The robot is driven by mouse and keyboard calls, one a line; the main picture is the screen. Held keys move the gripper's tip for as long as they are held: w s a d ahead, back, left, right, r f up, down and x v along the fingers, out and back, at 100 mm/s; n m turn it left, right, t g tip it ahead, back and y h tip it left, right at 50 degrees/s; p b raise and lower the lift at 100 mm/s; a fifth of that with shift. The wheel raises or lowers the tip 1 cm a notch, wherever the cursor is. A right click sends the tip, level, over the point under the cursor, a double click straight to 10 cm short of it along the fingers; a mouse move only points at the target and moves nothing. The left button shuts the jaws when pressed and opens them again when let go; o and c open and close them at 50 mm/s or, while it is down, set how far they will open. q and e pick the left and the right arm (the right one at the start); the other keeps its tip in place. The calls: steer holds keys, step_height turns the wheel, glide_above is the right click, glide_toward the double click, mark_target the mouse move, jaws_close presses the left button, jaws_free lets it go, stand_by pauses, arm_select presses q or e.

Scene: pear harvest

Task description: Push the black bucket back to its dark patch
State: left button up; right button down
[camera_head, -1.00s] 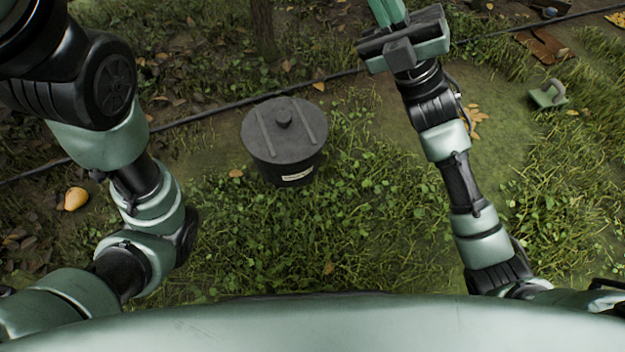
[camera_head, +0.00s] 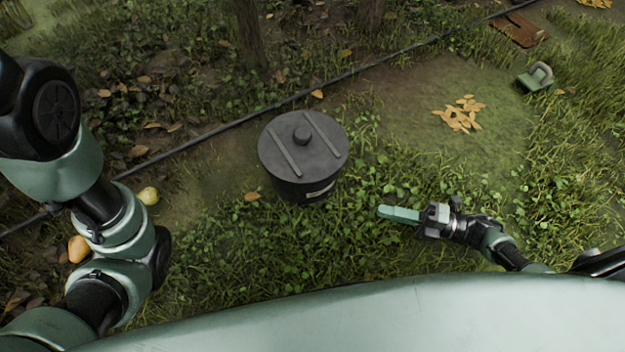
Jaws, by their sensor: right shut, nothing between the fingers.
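The black bucket (camera_head: 303,158) stands upright on the grass near the middle of the head view, with its ribbed lid on and a pale label low on its front. My right gripper (camera_head: 388,212) is shut and empty. It is to the right of the bucket and a little nearer to me, its fingers pointing left, with a gap to the bucket. My left arm comes in at the left, but its gripper is out of view. I cannot make out a distinct dark patch. Bare brown soil (camera_head: 205,175) shows left of the bucket.
A dark hose (camera_head: 225,128) runs diagonally behind the bucket. Tree trunks (camera_head: 247,35) stand beyond it. A pear (camera_head: 148,195) and an orange-yellow fruit (camera_head: 78,248) lie at left. Yellow leaves (camera_head: 460,115) and a green tool (camera_head: 536,78) lie at right.

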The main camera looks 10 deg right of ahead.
steer(key=b, duration=0.3)
glide_toward(322, 188)
steer(key=s+a, duration=0.1)
steer(key=a, duration=0.3)
steer(key=w+b, duration=0.1)
steer(key=w+a+b, duration=0.1)
steer(key=shift+w+f+b, duration=0.35)
steer(key=shift+w+a+r, duration=0.15)
steer(key=shift+w+r, duration=0.05)
steer(key=shift+w, duration=0.25)
